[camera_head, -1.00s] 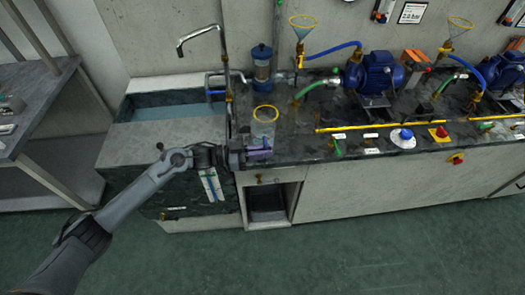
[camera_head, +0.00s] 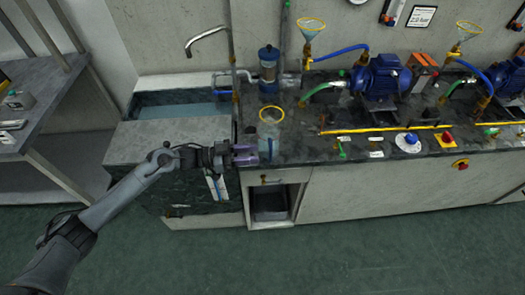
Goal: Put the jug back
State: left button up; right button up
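The jug (camera_head: 269,130) is a clear vessel with a yellow rim. It stands upright on the dark worktop near its front edge, just right of the sink. My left gripper (camera_head: 248,155) is in front of the jug and to its left. Its purple fingers look parted, with nothing between them, and they point toward the jug's lower part. The gripper appears clear of the jug, though the gap is small. My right gripper is out of view.
The sink (camera_head: 183,106) with its tap (camera_head: 207,37) lies left of the jug. A blue-capped filter (camera_head: 268,65) stands behind. To the right are a yellow bar (camera_head: 380,129), a blue pump (camera_head: 383,77), hoses and knobs. An open cabinet niche (camera_head: 270,203) is below.

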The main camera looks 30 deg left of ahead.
pick_arm(q)
jog(key=v, duration=0.6)
jog(key=s+d+f+n+t+y, duration=0.2)
jog(key=s+d+f+n+y, duration=0.25)
jog(key=d+f+y, duration=0.6)
jog(key=s+r+n+g+y, duration=0.1)
jog(key=s+n+g+y, duration=0.3)
jog(key=s, duration=1.7)
jog(key=g, duration=0.4)
jog(key=shift+s+a+n+p, duration=0.3)
jog(key=shift+s+n, duration=0.05)
jog(key=shift+s, duration=0.05)
jog(key=shift+r, duration=0.1)
